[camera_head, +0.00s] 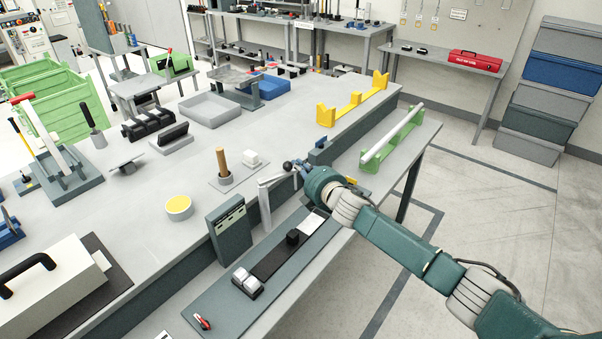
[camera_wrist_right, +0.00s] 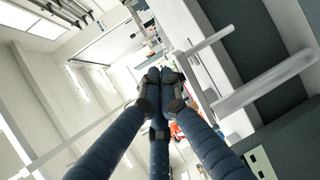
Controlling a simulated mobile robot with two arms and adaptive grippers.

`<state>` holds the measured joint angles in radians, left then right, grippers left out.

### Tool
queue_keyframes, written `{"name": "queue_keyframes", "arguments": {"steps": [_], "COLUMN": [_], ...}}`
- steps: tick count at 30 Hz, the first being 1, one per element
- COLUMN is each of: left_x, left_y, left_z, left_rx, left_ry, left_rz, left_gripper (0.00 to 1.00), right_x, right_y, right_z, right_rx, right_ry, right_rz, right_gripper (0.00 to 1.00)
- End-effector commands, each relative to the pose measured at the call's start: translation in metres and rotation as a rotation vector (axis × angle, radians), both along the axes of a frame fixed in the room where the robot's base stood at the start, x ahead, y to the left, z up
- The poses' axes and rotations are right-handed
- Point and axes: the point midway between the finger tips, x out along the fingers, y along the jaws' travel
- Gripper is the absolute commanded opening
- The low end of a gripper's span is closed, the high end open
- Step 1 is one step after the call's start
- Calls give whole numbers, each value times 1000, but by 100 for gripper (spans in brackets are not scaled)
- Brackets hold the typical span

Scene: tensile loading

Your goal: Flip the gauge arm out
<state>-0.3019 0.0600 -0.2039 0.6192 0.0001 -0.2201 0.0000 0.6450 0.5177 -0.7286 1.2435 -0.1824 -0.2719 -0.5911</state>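A pale grey bar (camera_head: 279,180), which looks like the gauge arm, stands out from an upright post (camera_head: 265,208) behind the test rig in the head view. My right gripper (camera_head: 297,170) comes in from the right, at the bar's far end; I cannot tell whether they touch. In the right wrist view the blue fingers (camera_wrist_right: 162,75) come together at their tips with nothing seen between them. Two pale bars, an upper one (camera_wrist_right: 212,41) and a lower one (camera_wrist_right: 268,83), lie to their right, apart from the fingers. My left gripper is not in view.
The dark grey display box (camera_head: 230,232) stands left of the rig's base plate (camera_head: 205,298), which carries a black strip (camera_head: 272,261). A green stand with a grey roller (camera_head: 392,135) and a yellow bracket (camera_head: 352,100) are farther back. Floor right of the bench is clear.

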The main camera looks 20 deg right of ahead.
Motion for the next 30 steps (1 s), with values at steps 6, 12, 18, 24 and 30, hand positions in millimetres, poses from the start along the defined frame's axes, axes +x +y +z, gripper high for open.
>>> {"name": "queue_keyframes", "arguments": {"steps": [6,12,18,24,30], "left_x": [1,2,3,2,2], "left_y": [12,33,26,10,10], "left_z": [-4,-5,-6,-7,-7], "left_rx": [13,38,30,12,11], "left_ry": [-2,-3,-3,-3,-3], "left_rz": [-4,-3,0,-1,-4], "left_gripper": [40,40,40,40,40], "right_x": [16,25,29,30,30], "right_y": [3,4,4,4,4], "right_z": [0,0,0,0,0], "right_rx": [2,1,1,2,2], "right_ry": [-1,-1,0,-1,0], "right_rz": [5,5,4,4,4], "right_gripper": [0,0,0,0,0]}}
